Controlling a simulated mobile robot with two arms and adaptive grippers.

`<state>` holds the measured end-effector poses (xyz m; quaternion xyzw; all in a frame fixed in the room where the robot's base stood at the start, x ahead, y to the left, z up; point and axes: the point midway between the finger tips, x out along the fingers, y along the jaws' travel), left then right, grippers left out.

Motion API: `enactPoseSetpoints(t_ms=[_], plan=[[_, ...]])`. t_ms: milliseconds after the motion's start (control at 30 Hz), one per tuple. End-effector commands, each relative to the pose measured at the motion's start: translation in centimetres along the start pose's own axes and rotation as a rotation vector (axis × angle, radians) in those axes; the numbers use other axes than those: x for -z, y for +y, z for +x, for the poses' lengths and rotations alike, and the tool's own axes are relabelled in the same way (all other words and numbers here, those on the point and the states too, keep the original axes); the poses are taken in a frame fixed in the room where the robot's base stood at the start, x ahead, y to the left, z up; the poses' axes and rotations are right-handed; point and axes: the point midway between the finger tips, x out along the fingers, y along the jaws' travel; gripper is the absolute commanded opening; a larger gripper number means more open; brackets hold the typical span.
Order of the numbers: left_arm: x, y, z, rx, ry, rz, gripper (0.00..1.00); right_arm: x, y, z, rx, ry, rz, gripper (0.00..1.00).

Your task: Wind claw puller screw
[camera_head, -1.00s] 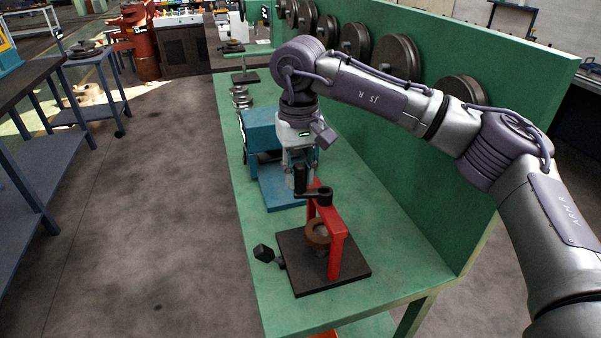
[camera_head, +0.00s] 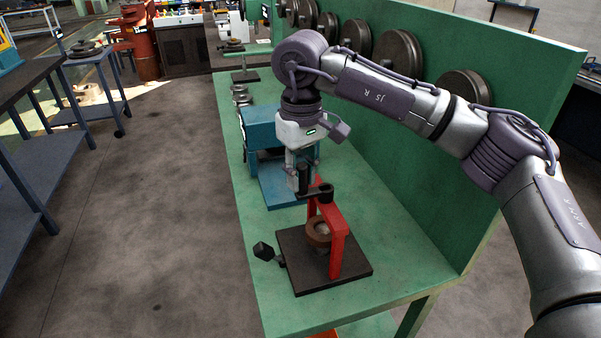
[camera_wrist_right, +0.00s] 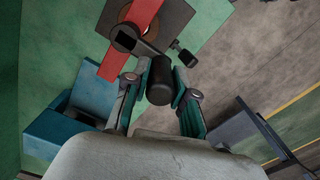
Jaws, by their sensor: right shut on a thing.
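The claw puller has a red frame (camera_head: 338,245) standing upright on a dark square base plate (camera_head: 345,280). A brown round part (camera_head: 318,232) sits inside the frame. A black crank (camera_head: 319,192) sits on top of the frame, its arm pointing left. My right gripper (camera_head: 301,184) points down and is shut on the crank's upright black grip. In the right wrist view the grip (camera_wrist_right: 159,82) lies between the fingers of the right gripper (camera_wrist_right: 161,74), with the red frame (camera_wrist_right: 133,38) beyond. The screw is mostly hidden. My left gripper is out of view.
A black knob (camera_head: 263,251) sticks out at the plate's left side. A blue machine (camera_head: 262,128) stands behind the puller on the green bench (camera_head: 388,262). A green back panel (camera_head: 445,205) with round discs closes the right side. The bench front is clear.

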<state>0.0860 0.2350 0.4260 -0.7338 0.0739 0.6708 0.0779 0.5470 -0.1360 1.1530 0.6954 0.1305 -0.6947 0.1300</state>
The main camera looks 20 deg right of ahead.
Motion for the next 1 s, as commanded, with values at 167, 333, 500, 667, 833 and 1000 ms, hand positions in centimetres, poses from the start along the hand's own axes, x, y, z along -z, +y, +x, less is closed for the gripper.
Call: enactPoseSetpoints(t_ms=[167, 333, 500, 667, 833, 1000], plan=[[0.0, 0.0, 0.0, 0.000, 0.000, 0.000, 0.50, -0.2, -0.1, 0.2, 0.000, -0.009, -0.004, 0.37], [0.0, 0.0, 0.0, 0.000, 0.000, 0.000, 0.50, -0.1, -0.1, 0.1, 0.001, -0.006, -0.002, 0.50], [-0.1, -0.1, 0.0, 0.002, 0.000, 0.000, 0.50, -0.1, -0.1, 0.1, 0.000, -0.004, -0.001, 0.50], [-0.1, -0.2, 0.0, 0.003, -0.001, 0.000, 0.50, 0.0, -0.1, -0.9, 0.000, -0.001, 0.000, 0.50], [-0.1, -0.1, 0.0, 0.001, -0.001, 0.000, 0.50, 0.0, -0.1, -4.0, 0.000, 0.001, 0.000, 0.50], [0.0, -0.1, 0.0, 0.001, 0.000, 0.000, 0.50, 0.0, -0.1, -7.7, 0.000, 0.000, 0.000, 0.50]])
